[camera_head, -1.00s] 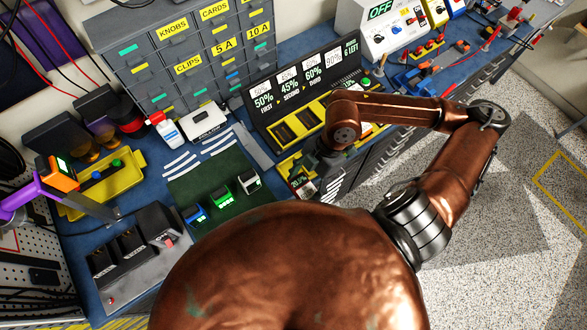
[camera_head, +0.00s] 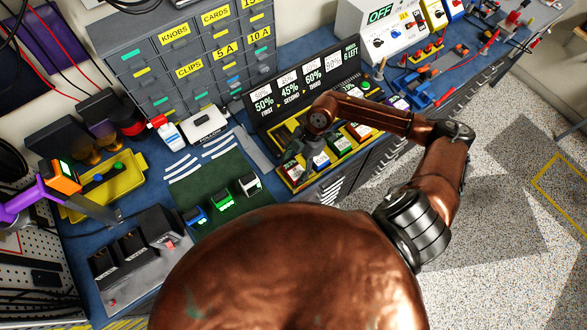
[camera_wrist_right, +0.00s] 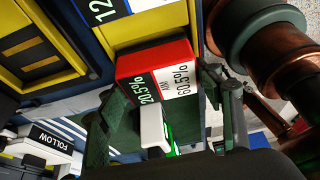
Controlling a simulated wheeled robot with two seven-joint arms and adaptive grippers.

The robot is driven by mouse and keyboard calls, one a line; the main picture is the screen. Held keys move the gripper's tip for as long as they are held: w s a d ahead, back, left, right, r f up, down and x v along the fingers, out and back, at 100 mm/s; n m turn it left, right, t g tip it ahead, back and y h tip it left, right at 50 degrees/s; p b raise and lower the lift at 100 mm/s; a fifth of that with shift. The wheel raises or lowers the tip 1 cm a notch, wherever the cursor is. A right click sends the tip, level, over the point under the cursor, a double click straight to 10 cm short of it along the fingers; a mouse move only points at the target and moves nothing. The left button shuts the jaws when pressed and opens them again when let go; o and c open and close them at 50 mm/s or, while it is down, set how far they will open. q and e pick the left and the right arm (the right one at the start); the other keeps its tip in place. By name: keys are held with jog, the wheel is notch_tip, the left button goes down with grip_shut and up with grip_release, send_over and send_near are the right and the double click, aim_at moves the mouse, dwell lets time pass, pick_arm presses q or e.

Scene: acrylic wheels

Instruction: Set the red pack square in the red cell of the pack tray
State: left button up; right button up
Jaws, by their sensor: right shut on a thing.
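The red pack (camera_wrist_right: 158,62) has a black-and-white label with "20.5%" and "60.5%". My right gripper (camera_wrist_right: 170,108) is shut on it. In the head view the pack (camera_head: 291,171) shows small at the near-left end of the yellow pack tray (camera_head: 310,183), below my right gripper (camera_head: 308,158). In the wrist view the tray's yellow rim and dark cells (camera_wrist_right: 35,50) are left of the pack, and a blue-labelled pack (camera_wrist_right: 112,10) is above it. I cannot tell whether the red pack touches the tray. My forearm hides part of the tray.
A display board (camera_head: 300,88) stands behind the tray. A green mat (camera_head: 215,180) with blue, green and white packs lies to the left. A grey drawer cabinet (camera_head: 185,60) stands behind. A dark charger block (camera_head: 135,250) is at the front left.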

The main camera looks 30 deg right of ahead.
jog(key=shift+f, duration=0.6)
jog(key=o, duration=1.5)
jog(key=v, duration=1.2)
jog(key=shift+b, duration=0.4)
